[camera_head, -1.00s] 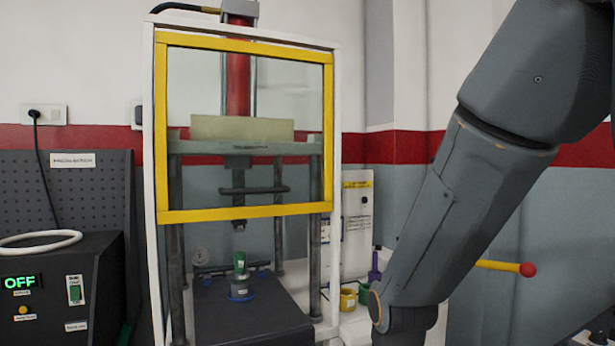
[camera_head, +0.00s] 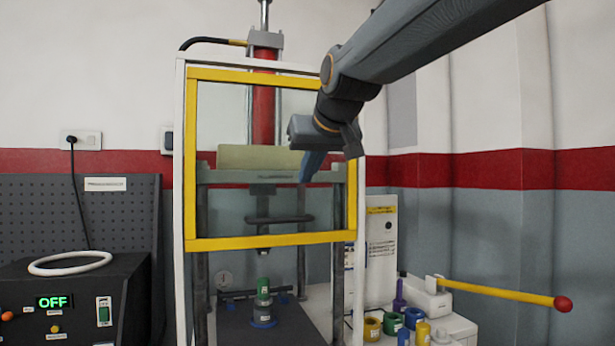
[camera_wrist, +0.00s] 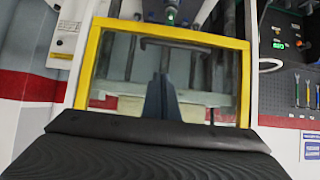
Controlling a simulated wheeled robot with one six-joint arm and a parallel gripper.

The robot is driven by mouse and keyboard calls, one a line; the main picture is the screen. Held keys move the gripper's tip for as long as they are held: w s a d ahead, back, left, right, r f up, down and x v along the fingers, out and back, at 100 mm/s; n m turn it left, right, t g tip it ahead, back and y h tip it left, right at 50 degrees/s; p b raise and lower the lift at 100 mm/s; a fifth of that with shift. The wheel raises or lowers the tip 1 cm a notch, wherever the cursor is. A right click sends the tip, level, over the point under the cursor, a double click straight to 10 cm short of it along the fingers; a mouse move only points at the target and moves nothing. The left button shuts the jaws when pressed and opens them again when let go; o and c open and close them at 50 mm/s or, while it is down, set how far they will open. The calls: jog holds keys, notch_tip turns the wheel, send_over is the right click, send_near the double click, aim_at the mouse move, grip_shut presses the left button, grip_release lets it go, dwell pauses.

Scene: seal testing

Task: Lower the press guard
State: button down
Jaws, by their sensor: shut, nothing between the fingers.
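The press guard is a clear panel in a yellow frame (camera_head: 275,241). It stands raised in front of the upper part of the press, with the lower opening uncovered. In the wrist view its yellow frame (camera_wrist: 200,36) surrounds my fingers, and the picture looks upside down. My gripper (camera_head: 306,178) is in front of the right half of the panel, above the lower yellow bar. Its blue-grey fingers are shut and empty, and they show in the wrist view (camera_wrist: 161,78). I cannot tell whether they touch the panel.
A green-topped piece (camera_head: 263,290) stands under the press ram. A yellow lever with a red knob (camera_head: 563,304) sticks out at the right, near several coloured pots. A black control box (camera_head: 100,316) reading OFF, with a white ring on top, stands at the left.

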jog(key=shift+w+a+f+p, duration=0.3)
jog(key=shift+w+f+p, duration=0.3)
jog(key=shift+w+f, duration=0.65)
jog(key=shift+w+a+f+p, duration=0.3)
jog(key=shift+w+f+p, duration=0.45)
jog(key=shift+f, duration=0.75)
jog(key=shift+w+a+f+p, duration=0.3)
jog(key=shift+w+f+p, duration=0.1)
jog(key=shift+w+f, duration=0.9)
jog(key=shift+f, duration=0.1)
